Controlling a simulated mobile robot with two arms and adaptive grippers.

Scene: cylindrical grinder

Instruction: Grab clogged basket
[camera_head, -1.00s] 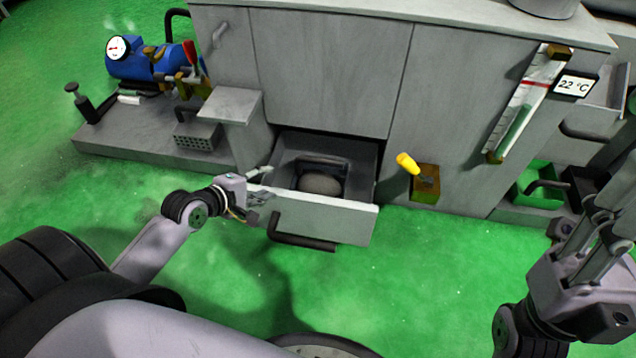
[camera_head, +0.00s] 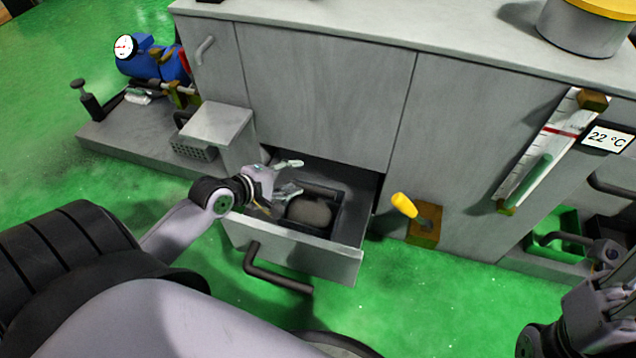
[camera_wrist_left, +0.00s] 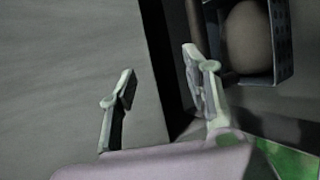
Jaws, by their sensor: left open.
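The drawer (camera_head: 300,255) stands open at the bottom of the grey cabinet. In it sits a dark basket (camera_head: 336,212) filled with a rounded grey-brown lump (camera_head: 309,211). My left gripper (camera_head: 288,178) is open and empty over the drawer's left part, beside the basket and apart from it. In the left wrist view, the spread fingers of the left gripper (camera_wrist_left: 158,64) face a grey panel. The perforated basket wall (camera_wrist_left: 282,40) and lump (camera_wrist_left: 248,40) show at upper right, outside the fingers. My right gripper (camera_head: 598,290) is cut off at the right edge; its jaws are unclear.
A perforated grey box (camera_head: 193,150) sits on the low ledge at left, by a blue pump (camera_head: 155,62). The drawer handle (camera_head: 278,275) sticks out in front. A yellow-handled lever (camera_head: 405,205) is right of the drawer. A green tray (camera_head: 562,235) lies farther right.

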